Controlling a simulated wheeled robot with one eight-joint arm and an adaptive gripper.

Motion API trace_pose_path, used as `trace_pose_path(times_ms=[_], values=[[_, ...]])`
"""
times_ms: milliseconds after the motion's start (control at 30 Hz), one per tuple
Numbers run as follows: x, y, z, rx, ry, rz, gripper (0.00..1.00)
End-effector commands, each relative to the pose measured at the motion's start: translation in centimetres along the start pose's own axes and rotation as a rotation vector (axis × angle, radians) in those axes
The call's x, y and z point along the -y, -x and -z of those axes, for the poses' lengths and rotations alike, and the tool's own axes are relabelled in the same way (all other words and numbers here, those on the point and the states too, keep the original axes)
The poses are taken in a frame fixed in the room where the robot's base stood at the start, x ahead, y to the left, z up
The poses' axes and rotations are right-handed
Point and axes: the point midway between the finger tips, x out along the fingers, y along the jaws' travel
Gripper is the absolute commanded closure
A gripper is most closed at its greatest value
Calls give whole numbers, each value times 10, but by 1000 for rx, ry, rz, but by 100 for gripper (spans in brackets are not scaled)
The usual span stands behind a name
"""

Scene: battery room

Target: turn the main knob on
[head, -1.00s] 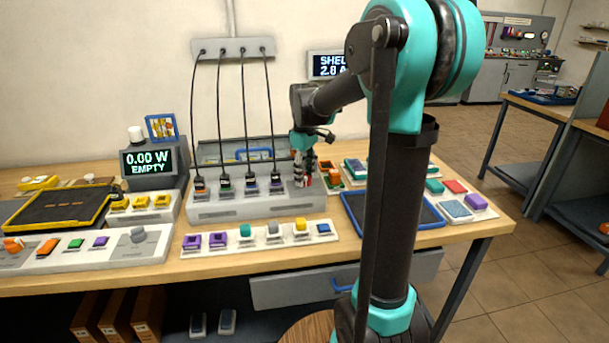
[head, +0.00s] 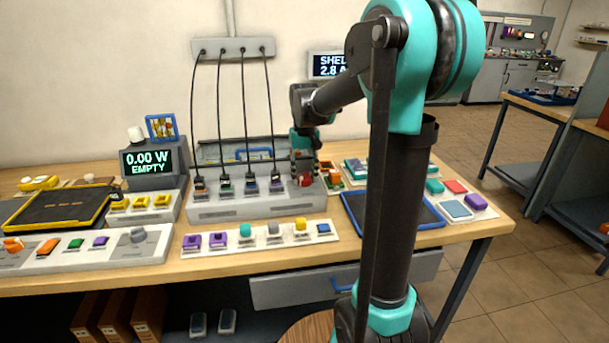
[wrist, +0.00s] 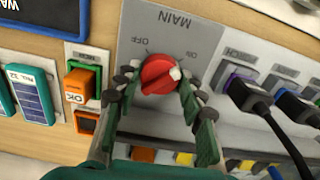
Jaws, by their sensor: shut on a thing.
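The main knob (wrist: 157,75) is round and red with a white pointer mark, on a grey panel (wrist: 150,20) lettered MAIN, OFF and ON. The wrist view shows it upside down. The white mark is on the knob's right side there, towards the ON lettering and away from OFF. My gripper (wrist: 156,84) is shut on the knob, one dark finger on each side. In the head view the red knob (head: 305,180) shows at the right end of the grey charger unit (head: 230,210), below my gripper (head: 304,168).
Black cables with plugs (wrist: 260,108) stand beside the knob. In the head view a blue-rimmed tray (head: 390,222) lies in front right. A meter (head: 147,162) reads 0.00 W EMPTY.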

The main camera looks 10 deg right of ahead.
Motion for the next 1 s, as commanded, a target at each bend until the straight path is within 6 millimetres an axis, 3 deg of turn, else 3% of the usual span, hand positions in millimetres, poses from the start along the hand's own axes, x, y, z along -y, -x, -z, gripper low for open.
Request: trace_pose_path(times_ms=[667,700,833,1000], values=[[0,0,0,-1,-56,0,90],[0,0,0,-1,-55,0,56],[0,0,0,-1,-55,0,40],[0,0,0,0,-55,0,39]])
